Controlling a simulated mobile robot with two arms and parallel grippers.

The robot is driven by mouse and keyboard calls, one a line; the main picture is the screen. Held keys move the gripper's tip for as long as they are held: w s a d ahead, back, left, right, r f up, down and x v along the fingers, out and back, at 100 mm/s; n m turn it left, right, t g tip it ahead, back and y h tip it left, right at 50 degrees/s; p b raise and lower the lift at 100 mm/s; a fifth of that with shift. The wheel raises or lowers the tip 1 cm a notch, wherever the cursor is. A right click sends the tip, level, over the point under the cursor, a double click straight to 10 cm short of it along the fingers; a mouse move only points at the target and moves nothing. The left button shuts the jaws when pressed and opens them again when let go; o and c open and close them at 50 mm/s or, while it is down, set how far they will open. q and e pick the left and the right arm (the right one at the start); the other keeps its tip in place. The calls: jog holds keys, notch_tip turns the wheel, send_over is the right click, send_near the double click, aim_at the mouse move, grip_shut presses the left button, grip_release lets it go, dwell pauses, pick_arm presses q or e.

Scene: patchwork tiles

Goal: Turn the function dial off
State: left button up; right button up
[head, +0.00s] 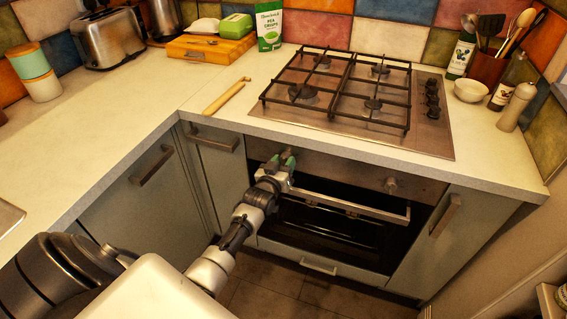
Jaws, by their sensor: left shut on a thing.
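The oven (342,214) is set under the counter, with a steel control panel (345,173) above its door handle. My left gripper (283,160) reaches the left part of this panel. Its green fingertips are closed together on a dial there, which they cover almost fully. I take this to be the function dial; its pointer and setting cannot be read. Another round dial (391,184) sits free on the right part of the panel. My right gripper is not in view.
The oven handle bar (355,201) runs just below the panel, close to my gripper. The counter edge overhangs above. Cabinet handles (152,166) stick out at the left.

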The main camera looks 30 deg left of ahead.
pick_arm(q)
jog(key=shift+f, duration=0.15)
jog(key=o, duration=0.9)
jog(key=s, duration=0.3)
jog(key=s+d, duration=0.1)
jog(key=s, duration=0.3)
jog(key=s+d, duration=0.1)
jog(key=s, duration=0.2)
jog(key=shift+s, duration=0.35)
